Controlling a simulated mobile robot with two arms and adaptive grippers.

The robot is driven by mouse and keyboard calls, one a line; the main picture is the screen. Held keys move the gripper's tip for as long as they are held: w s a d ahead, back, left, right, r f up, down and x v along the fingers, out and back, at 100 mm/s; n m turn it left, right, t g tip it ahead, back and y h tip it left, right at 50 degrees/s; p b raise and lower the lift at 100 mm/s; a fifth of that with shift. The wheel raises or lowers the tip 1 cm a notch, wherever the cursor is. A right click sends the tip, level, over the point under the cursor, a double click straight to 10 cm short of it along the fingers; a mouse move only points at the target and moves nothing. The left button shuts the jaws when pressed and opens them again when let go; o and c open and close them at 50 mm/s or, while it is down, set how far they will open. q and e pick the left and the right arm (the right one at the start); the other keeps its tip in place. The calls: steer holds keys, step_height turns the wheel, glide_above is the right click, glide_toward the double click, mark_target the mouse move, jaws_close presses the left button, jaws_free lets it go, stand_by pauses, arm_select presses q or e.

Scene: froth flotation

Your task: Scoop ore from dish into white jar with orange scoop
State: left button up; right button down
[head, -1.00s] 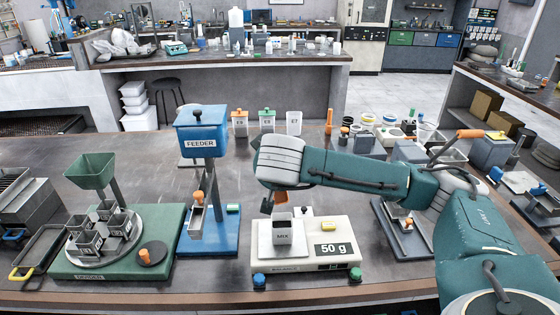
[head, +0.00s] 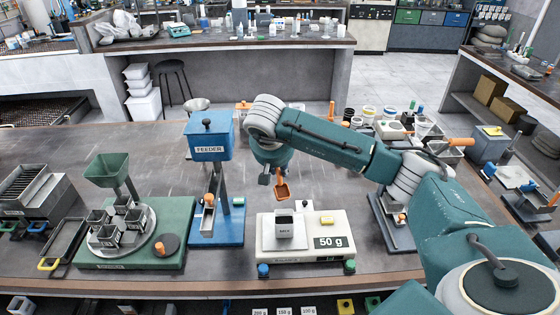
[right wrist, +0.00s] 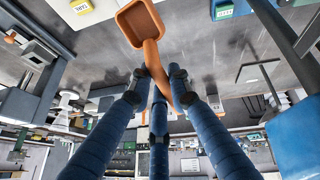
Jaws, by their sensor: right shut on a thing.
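My right gripper (head: 271,174) is shut on the handle of the orange scoop (head: 283,191). The scoop hangs above the balance, with its bowl just above and behind the small white jar (head: 285,228). In the right wrist view the fingers (right wrist: 156,86) close around the scoop's handle, and its square bowl (right wrist: 144,22) shows no clear ore. The jar stands upright on the balance pan, its dark opening facing up. A grey dish (head: 196,103) sits behind the feeder, which partly hides it; its contents cannot be seen. My left gripper is not in view.
The balance (head: 262,247) reads 50 g. The blue feeder (head: 209,140) stands to its left, with a green divider (head: 168,258) further left. Jars and small bottles crowd the back right behind my right arm. The front table edge is just below the balance.

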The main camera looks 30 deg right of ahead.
steer(key=shift+w+r+g, duration=0.1)
steer(key=shift+w+g, duration=0.15)
steer(key=shift+g, duration=0.15)
steer(key=shift+w+d+g+y, duration=0.15)
steer(key=shift+w+g+y, duration=0.15)
steer(key=shift+w+d+f+n+g+y, duration=0.1)
steer(key=shift+w+f+n+g+y, duration=0.1)
steer(key=shift+w+g, duration=0.35)
steer(key=shift+w+d+f+n+g+y, duration=0.1)
steer(key=shift+w+f+g, duration=0.05)
steer(key=shift+w+g, duration=0.35)
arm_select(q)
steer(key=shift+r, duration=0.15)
arm_select(e)
steer(key=shift+w+d+g, duration=0.2)
steer(key=shift+w+g, duration=0.25)
steer(key=shift+g, duration=0.2)
steer(key=shift+y, duration=0.3)
steer(key=shift+f, duration=0.15)
